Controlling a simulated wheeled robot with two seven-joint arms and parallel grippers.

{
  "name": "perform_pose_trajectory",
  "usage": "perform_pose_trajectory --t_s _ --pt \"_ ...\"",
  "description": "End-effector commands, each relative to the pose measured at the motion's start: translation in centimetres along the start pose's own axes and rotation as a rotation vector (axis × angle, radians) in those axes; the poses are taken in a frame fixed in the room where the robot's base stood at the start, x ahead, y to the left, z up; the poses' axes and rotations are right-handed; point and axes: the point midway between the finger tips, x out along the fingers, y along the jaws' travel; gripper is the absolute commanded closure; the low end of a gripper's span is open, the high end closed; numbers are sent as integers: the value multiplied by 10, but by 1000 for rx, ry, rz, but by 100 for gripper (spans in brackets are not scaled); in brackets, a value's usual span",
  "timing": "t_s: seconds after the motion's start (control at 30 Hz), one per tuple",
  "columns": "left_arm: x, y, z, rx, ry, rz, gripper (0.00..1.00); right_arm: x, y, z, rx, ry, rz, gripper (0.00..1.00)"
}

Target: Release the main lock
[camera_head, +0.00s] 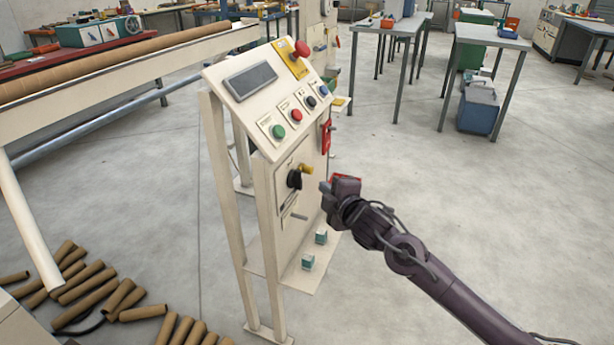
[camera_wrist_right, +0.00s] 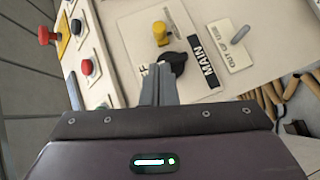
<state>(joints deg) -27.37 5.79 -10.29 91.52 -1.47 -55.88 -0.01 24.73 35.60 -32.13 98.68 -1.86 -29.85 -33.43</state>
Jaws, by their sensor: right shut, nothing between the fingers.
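The main lock shows as a yellow piece (camera_head: 306,169) beside a black rotary knob (camera_head: 294,179) on the front of the cream control cabinet (camera_head: 270,200). In the right wrist view the yellow piece (camera_wrist_right: 160,33) is above the black knob (camera_wrist_right: 174,64), with a black "MAIN" label (camera_wrist_right: 204,62) to its right. My right gripper (camera_head: 324,187) is shut and empty, in front of the cabinet and to the right of the knob. In the wrist view its closed fingers (camera_wrist_right: 158,84) overlap the knob's lower left side; I cannot tell whether they touch. My left gripper is not in view.
The sloped console carries a red emergency button (camera_head: 302,48), a screen (camera_head: 250,81) and several coloured buttons. Cardboard tubes (camera_head: 90,294) lie on the floor at left. Floor to the right is open before the worktables.

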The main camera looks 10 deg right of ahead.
Motion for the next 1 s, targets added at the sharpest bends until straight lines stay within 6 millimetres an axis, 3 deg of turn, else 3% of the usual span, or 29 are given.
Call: perform_pose_trajectory --t_s 0.27,0.7,1.0 --pt "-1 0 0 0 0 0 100 5 0 0 4 -2 0 100" --pt "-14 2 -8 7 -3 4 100 74 0 0 5 -2 0 100" --pt "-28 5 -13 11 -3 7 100 99 0 1 4 -1 0 100"
